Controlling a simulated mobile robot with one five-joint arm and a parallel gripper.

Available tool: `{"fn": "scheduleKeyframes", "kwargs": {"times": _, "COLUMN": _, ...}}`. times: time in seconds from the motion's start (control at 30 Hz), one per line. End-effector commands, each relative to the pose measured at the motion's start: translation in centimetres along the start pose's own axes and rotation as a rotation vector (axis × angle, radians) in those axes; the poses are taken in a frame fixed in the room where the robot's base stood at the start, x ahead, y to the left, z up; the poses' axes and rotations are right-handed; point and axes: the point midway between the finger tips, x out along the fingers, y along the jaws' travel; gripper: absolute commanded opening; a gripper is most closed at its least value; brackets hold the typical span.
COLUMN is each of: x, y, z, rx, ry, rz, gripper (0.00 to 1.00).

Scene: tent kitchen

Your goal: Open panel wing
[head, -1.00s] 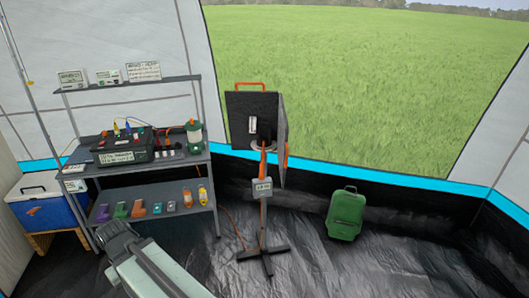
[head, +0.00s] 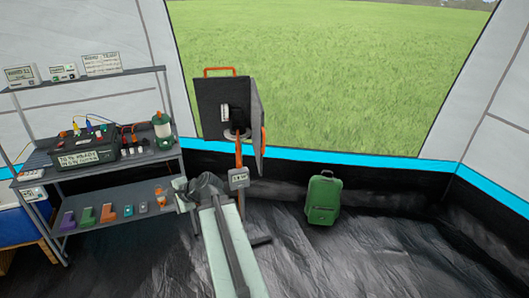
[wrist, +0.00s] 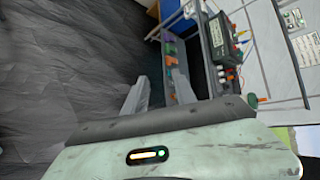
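A dark panel (head: 212,104) stands upright on a post in the middle of the head view, with an orange handle (head: 219,71) on top. A wing (head: 257,115) is folded at an angle along its right side, with orange on its edge. A small grey box (head: 239,178) is fixed to the post. My gripper (head: 190,188) is in front of the stand, low and left of the panel, touching neither panel nor wing. In the wrist view my gripper (wrist: 160,86) has its two grey fingers apart, with nothing between them. The panel is not seen in the wrist view.
A metal shelf (head: 100,173) stands at left with a black power box (head: 85,145), a green lantern (head: 162,128) and several small coloured items. A green suitcase (head: 322,198) stands right of the panel. The dark floor (head: 370,250) at right is clear.

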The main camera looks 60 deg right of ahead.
Motion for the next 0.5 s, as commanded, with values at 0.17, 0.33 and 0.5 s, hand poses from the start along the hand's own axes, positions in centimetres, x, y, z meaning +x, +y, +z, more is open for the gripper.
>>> {"fn": "scheduleKeyframes", "kwargs": {"times": 0.17, "x": -13.6, "y": -4.6, "z": -18.4, "rx": 0.706, "ry": 0.092, "rz": -0.549, "gripper": 0.33}}
{"fn": "scheduleKeyframes", "kwargs": {"times": 0.33, "x": -25.3, "y": -4.4, "z": -27.9, "rx": 1.089, "ry": 0.057, "rz": -0.914, "gripper": 0.33}}
{"fn": "scheduleKeyframes", "kwargs": {"times": 0.5, "x": -29.7, "y": -3.8, "z": -30.7, "rx": 1.213, "ry": 0.023, "rz": -1.045, "gripper": 0.33}}
